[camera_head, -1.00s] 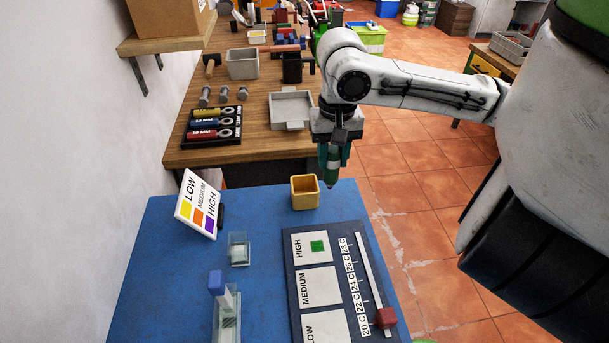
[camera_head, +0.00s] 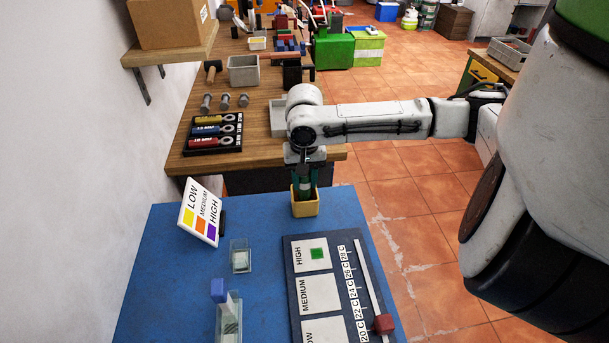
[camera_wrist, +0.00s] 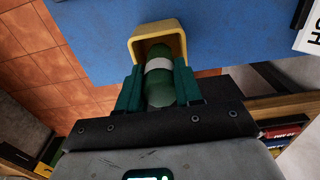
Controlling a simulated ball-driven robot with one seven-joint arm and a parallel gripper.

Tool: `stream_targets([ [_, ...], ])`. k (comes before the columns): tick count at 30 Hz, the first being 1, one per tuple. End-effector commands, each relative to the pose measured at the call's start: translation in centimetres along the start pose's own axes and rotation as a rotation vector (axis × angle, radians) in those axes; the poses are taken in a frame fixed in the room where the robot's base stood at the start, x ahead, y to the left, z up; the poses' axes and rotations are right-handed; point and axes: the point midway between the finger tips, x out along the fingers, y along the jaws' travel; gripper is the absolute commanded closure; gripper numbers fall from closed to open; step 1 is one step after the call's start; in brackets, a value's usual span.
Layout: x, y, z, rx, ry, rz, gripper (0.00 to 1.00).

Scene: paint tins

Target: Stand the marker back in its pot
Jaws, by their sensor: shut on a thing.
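The yellow pot (camera_head: 306,206) stands near the back edge of the blue table. My gripper (camera_head: 304,187) is right above it, pointing down, with its fingertips at the pot's mouth. The green marker with a pale band shows in the wrist view (camera_wrist: 160,75) between the two green fingers (camera_wrist: 158,90), which are shut on it. The marker is upright, and its lower end is inside the pot (camera_wrist: 158,32). The pot's wall hides that end, so I cannot tell whether it touches the bottom.
A dark board with HIGH, MEDIUM and LOW panels (camera_head: 322,291) and a red slider (camera_head: 384,323) lies at front right. A colour card (camera_head: 200,211) and two glass containers, one (camera_head: 240,256) nearer the pot, are at left. A wooden bench (camera_head: 190,160) with tools stands behind.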

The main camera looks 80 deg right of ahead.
Motion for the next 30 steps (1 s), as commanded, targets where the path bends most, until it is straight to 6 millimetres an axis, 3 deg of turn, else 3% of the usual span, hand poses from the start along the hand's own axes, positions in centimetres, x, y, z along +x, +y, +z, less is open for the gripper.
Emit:
stream_targets([
  [14,0.74,0.0,0.05,0.0,-0.002,0.0,0.96],
  [15,0.73,0.0,0.04,-0.001,-0.001,0.0,0.63],
  [22,0.69,0.01,0.03,-0.001,-0.001,0.0,0.41],
  [30,0.7,0.01,0.02,-0.001,0.0,0.0,0.4],
])
